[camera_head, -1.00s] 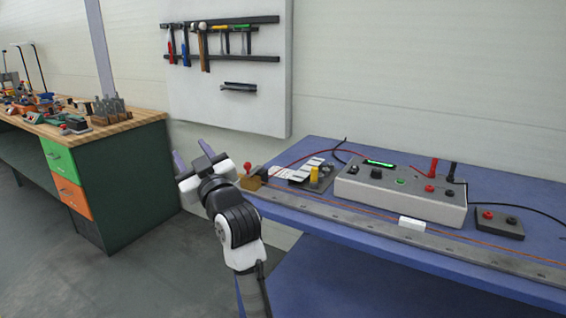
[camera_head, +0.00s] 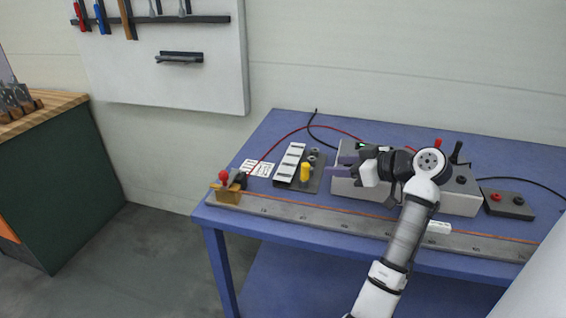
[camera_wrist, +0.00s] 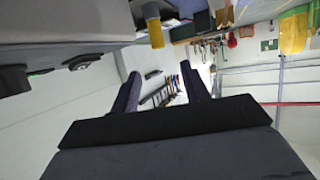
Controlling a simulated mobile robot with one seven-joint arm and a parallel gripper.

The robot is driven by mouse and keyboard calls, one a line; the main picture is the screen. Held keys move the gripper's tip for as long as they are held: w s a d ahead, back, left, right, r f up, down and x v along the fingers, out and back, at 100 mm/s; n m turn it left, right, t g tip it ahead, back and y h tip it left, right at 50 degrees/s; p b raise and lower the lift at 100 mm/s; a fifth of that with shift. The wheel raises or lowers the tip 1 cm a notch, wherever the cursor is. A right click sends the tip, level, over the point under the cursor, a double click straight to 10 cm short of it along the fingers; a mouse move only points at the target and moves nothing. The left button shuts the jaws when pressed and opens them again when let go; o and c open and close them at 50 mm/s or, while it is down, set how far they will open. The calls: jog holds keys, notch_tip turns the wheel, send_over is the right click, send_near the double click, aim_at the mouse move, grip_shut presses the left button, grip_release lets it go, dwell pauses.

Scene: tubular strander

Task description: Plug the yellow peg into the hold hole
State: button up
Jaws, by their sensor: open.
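The yellow peg (camera_head: 305,171) stands upright on a dark plate (camera_head: 286,182) on the blue table. Dark round fittings (camera_head: 313,155) sit on the plate just behind the peg, beside a strip of white labels. I cannot tell which hole is the hold hole. My gripper (camera_head: 340,162) is open and empty, to the right of the peg and apart from it, its fingers pointing left. In the wrist view, which looks upside down, the peg (camera_wrist: 154,26) hangs at the top, above the fingertips of my open gripper (camera_wrist: 169,70).
A grey control box (camera_head: 455,199) stands behind and under my arm. A metal rail (camera_head: 300,213) runs along the table's front edge, with a brass block (camera_head: 228,194) and red knob at its left end. A small red-and-black button box (camera_head: 508,205) lies at right. Cables cross behind.

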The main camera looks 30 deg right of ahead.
aim_at(306, 165)
jog(key=p+x, duration=0.2)
jog(key=x, duration=0.6)
jog(key=p+x, duration=0.2)
jog(key=x, duration=0.3)
jog(key=shift+d+r+p, duration=0.1)
jog(key=shift+p, duration=0.3)
jog(key=shift+w, duration=0.15)
grip_shut()
